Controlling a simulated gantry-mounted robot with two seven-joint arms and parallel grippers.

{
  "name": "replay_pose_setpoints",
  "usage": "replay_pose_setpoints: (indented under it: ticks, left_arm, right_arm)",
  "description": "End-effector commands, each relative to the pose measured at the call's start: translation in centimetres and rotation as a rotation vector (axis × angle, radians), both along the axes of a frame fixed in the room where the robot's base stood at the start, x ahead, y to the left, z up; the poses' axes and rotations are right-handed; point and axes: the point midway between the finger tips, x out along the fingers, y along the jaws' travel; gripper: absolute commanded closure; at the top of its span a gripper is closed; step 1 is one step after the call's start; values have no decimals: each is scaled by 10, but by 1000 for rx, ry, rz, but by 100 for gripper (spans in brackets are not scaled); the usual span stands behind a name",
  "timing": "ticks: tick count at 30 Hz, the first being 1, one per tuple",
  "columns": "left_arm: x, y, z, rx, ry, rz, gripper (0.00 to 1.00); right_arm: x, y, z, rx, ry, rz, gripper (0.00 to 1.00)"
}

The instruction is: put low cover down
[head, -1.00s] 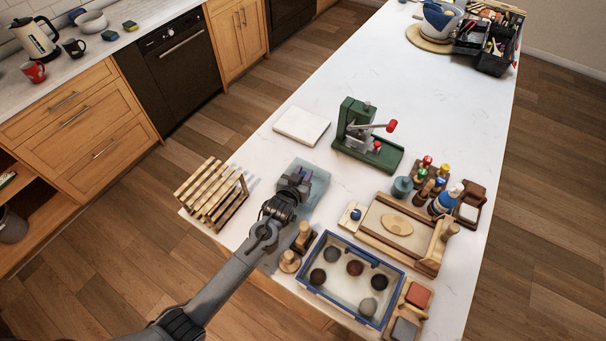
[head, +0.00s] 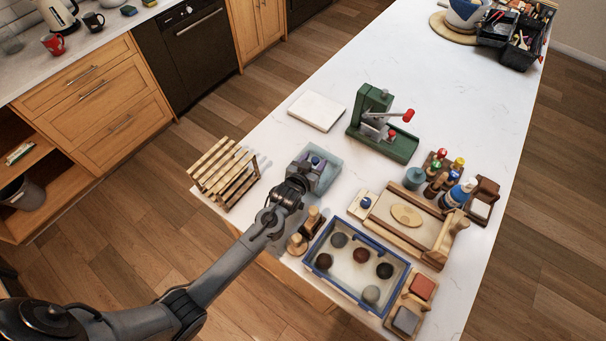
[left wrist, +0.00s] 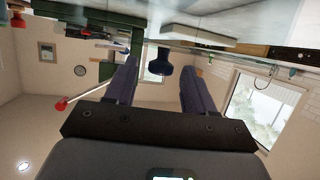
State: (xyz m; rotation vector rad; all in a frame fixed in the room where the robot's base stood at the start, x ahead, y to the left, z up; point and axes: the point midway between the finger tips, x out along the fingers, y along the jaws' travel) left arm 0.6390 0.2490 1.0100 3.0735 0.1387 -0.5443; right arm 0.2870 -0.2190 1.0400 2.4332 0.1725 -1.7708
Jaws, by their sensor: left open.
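A low, see-through bluish cover (head: 329,178) is on the white counter, between the wooden rack and the green press. I cannot tell whether all of its lower edge rests on the counter. My left gripper (head: 311,163) is at the cover's top, with its arm hiding the near part. In the left wrist view, the two dark fingers of my left gripper (left wrist: 159,88) stand apart. A dark blue knob (left wrist: 164,70) shows between and beyond their tips, with a gap on each side. The cover's glassy surface (left wrist: 265,16) fills the top right there. My right gripper is out of view.
A slatted wooden rack (head: 226,172) stands left of the cover. Small wooden tools (head: 298,243) and a blue-rimmed tray of clay balls (head: 317,246) lie on the near side. A green press (head: 384,145) and white slab (head: 317,110) stand beyond. The far middle counter is clear.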

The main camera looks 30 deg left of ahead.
Motion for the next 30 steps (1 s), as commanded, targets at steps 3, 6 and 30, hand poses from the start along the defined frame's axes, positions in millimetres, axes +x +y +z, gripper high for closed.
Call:
replay_pose_setpoints:
  ticks: [3, 6, 30]
  left_arm:
    - [-20, -2, 7, 1, 0, -1, 46]
    - [-37, -4, 13, 0, 1, -2, 46]
    - [-95, -9, 35, 1, 0, -1, 43]
  right_arm:
    - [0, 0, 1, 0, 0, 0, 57]
    - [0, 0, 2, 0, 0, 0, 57]
    - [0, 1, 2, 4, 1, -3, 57]
